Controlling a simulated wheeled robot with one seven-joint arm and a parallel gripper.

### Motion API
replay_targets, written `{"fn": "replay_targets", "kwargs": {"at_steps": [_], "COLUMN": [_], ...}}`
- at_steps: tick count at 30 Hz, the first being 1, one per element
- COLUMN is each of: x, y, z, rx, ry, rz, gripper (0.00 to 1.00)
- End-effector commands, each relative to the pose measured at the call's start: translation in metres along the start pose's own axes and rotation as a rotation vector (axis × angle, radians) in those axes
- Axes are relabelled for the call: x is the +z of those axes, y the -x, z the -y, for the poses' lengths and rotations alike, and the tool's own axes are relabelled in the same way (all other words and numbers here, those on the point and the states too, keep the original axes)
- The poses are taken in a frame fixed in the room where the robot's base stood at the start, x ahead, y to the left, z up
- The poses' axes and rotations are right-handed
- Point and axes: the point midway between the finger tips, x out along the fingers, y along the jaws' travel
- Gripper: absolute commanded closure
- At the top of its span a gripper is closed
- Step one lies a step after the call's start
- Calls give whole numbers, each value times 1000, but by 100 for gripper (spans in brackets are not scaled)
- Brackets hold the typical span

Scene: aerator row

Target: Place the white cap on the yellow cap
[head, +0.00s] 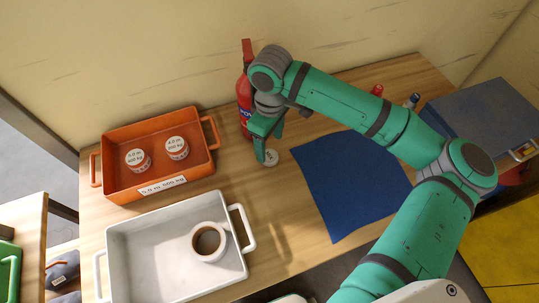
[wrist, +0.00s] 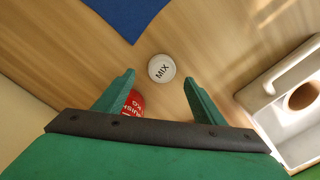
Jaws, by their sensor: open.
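A round white cap marked "MIX" (wrist: 162,69) lies on the wooden table, and it also shows in the head view (head: 270,158) just below my gripper. My gripper (head: 268,141) points down at it with the fingers apart. In the wrist view my gripper (wrist: 159,80) has nothing between its fingers, and the cap appears just beyond the fingertips, roughly centred between them. I cannot tell how much height separates them. I see no yellow cap in either view.
A red bottle (head: 243,118) stands right behind my gripper. An orange tray (head: 130,186) with two labelled round pots is at the left. A white tray (head: 135,275) with a round brown-centred thing is in front. A blue mat (head: 350,180) lies right.

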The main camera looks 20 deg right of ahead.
Motion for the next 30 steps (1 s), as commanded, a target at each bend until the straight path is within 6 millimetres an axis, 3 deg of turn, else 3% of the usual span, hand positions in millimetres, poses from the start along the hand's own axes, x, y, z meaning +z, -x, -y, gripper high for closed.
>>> {"fn": "replay_targets", "kwargs": {"at_steps": [10,20,25,30], "x": [5,5,5,5], "y": [-43,-49,-49,-49], "z": [1,2,1,1], "rx": [0,0,0,0], "ry": [-1,0,0,0], "rz": [1,0,0,0], "gripper": [36,36,77,84]}}
